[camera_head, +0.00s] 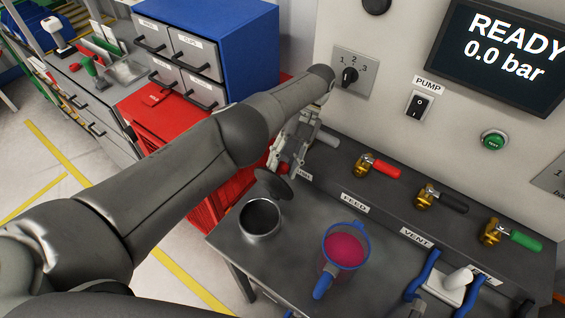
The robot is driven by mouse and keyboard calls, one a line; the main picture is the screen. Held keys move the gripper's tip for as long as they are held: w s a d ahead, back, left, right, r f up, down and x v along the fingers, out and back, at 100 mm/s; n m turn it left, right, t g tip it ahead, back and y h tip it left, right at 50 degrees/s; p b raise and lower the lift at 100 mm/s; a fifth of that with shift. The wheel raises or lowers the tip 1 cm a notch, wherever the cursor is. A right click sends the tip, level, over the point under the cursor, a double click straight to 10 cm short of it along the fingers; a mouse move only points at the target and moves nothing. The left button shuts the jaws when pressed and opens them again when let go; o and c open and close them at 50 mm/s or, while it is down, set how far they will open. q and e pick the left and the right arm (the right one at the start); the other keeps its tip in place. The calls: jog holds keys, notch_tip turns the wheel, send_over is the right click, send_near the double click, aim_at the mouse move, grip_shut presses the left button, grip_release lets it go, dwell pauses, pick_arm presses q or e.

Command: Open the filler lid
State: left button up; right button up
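The filler lid (273,184) is a dark round disc. It stands tilted up over the back of the filler neck (262,218), a short metal cylinder on the dark bench. The neck's mouth shows open and dark inside. My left gripper (284,165) reaches down from the back right, just behind the lid. Its fingers are close to the lid's upper edge. I cannot tell if they touch or hold it, as the fingers are small and partly hidden.
A blue-rimmed jug (345,247) with pink liquid stands right of the neck. Valves with red (377,165), black (441,198) and green (511,233) handles line the bench's back. A red cabinet (158,118) is at left. The panel wall rises behind.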

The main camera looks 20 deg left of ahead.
pick_arm(q)
jog(key=shift+o, duration=1.1)
jog(key=shift+s+d+f, duration=0.1)
jog(key=shift+d+f, duration=0.05)
jog(key=shift+f, duration=0.3)
jog(key=shift+s+d+f, duration=0.1)
jog(key=shift+d+f, duration=0.05)
jog(key=shift+f, duration=0.3)
jog(key=shift+o, duration=0.4)
jog(key=shift+w+d, duration=0.1)
jog(key=shift+w, duration=0.1)
jog(key=shift+w+a, duration=0.1)
jog(key=shift+a, duration=0.3)
jog(key=shift+w+d, duration=0.1)
